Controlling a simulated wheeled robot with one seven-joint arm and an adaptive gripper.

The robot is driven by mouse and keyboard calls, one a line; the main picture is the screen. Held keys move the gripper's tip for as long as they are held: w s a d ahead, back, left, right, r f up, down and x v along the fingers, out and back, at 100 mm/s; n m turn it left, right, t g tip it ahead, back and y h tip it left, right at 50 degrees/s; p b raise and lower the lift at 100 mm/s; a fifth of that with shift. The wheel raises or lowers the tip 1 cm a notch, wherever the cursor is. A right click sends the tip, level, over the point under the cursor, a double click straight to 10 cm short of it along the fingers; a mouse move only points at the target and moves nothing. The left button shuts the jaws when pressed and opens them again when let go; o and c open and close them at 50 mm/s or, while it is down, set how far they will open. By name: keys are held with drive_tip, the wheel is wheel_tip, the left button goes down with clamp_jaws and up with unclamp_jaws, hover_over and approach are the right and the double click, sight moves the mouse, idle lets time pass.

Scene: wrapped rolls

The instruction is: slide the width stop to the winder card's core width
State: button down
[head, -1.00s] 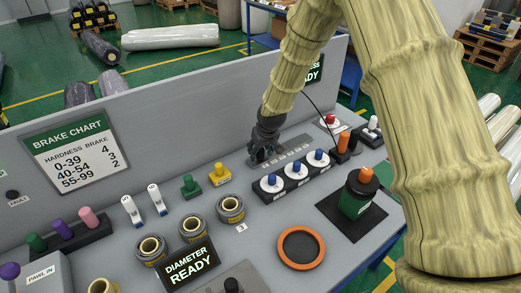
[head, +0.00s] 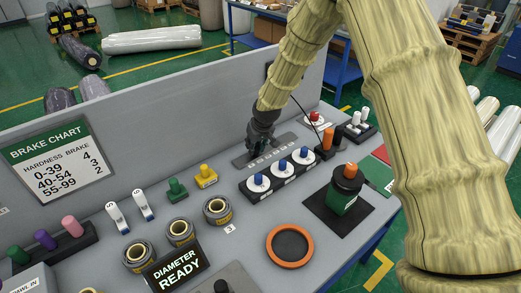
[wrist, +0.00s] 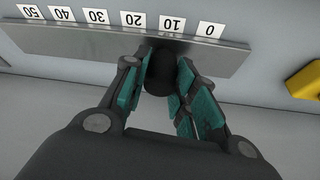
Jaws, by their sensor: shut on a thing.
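The width stop's dark knob (wrist: 160,80) is between my gripper's fingers in the wrist view. My gripper (wrist: 166,72) is shut on it; it shows in the head view (head: 260,146) over the scale rail, where the fingers hide the knob. The metal rail (wrist: 85,42) carries labels 0 to 50, upside down in the wrist view. The knob appears between the 10 label (wrist: 171,24) and the 20 label (wrist: 133,20), nearer 10; its exact reading cannot be told. I do not see a winder card.
Three blue-knobbed dials (head: 281,170) stand just in front of the rail. A yellow button block (head: 206,176) and a green one (head: 177,189) are to its left. A grey panel (head: 150,122) rises behind. A brake chart (head: 58,162) and a "DIAMETER READY" display (head: 177,264) are at left.

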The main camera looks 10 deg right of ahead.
drive_tip(key=w+d, duration=0.1)
drive_tip(key=d, duration=0.1)
drive_tip(key=w+d, duration=0.1)
drive_tip(key=d, duration=0.1)
drive_tip(key=w+d, duration=0.1)
drive_tip(key=d, duration=0.1)
drive_tip(key=shift+w+d, duration=0.25)
drive_tip(key=shift+d, duration=0.15)
drive_tip(key=c, duration=1.1)
unclamp_jaws()
drive_tip(key=shift+c, duration=0.2)
drive_tip(key=v, duration=1.2)
